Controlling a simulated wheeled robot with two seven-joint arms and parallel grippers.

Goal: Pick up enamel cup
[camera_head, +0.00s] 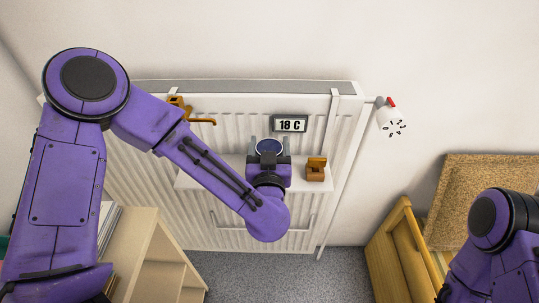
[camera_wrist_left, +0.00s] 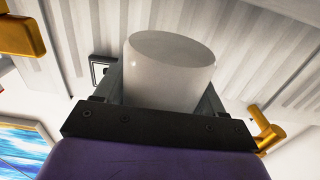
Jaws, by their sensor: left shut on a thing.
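The enamel cup (camera_head: 269,146) has a pale outside and a dark blue inside, seen from above in the head view. It is in front of the radiator, over the white shelf. My left gripper (camera_head: 269,150) is shut on it, one finger on each side. In the left wrist view the cup (camera_wrist_left: 168,75) is a smooth white cylinder between the fingers, with a plain grey end face. Whether it touches the shelf is hidden by my wrist. My right arm shows at the lower right of the head view, but its gripper is out of frame.
A display reading 18 C (camera_head: 290,124) is just behind. A brass tap-like object (camera_head: 201,121) is at left.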

